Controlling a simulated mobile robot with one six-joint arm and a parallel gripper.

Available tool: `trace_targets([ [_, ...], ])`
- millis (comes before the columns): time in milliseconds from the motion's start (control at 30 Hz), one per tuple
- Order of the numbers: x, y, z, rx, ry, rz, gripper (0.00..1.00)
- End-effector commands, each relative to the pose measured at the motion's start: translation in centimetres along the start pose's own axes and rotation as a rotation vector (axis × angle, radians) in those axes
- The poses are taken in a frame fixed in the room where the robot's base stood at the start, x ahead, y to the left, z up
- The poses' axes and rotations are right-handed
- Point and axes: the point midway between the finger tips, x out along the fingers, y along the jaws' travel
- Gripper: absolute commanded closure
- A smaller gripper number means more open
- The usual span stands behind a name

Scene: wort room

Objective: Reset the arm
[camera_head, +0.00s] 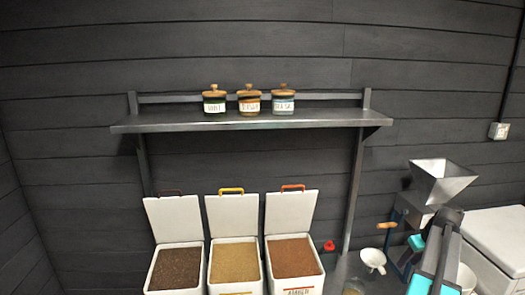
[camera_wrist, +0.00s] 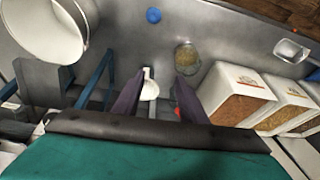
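My gripper (camera_wrist: 159,80) shows in the wrist view as two dark purple fingers set apart, with nothing clearly held between them. A white funnel-like vessel (camera_wrist: 150,88) shows in the gap, seemingly beyond the fingers. In the head view my arm (camera_head: 436,262), grey with teal parts, is at the lower right in front of the mill; its fingertips cannot be made out there.
Three open white bins (camera_head: 235,250) of grain stand left of the white funnel (camera_head: 373,260). A mill with a metal hopper (camera_head: 440,182) stands close behind my arm. A shelf (camera_head: 250,122) holds three jars. A glass of grain (camera_wrist: 187,58) and white bucket (camera_wrist: 48,28) are near my gripper.

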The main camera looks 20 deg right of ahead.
Motion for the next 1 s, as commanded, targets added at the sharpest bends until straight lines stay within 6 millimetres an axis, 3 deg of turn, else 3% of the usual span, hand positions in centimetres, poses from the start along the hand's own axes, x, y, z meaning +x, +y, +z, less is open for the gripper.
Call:
trace_targets([
  [500, 9.0, -16.6, -3.9, -0.037, -0.093, -0.060, 0.62],
  [767, 12.7, -25.4, -4.2, -0.060, -0.143, -0.075, 0.62],
  [1000, 15.6, -33.5, -3.2, -0.085, -0.189, -0.081, 0.62],
])
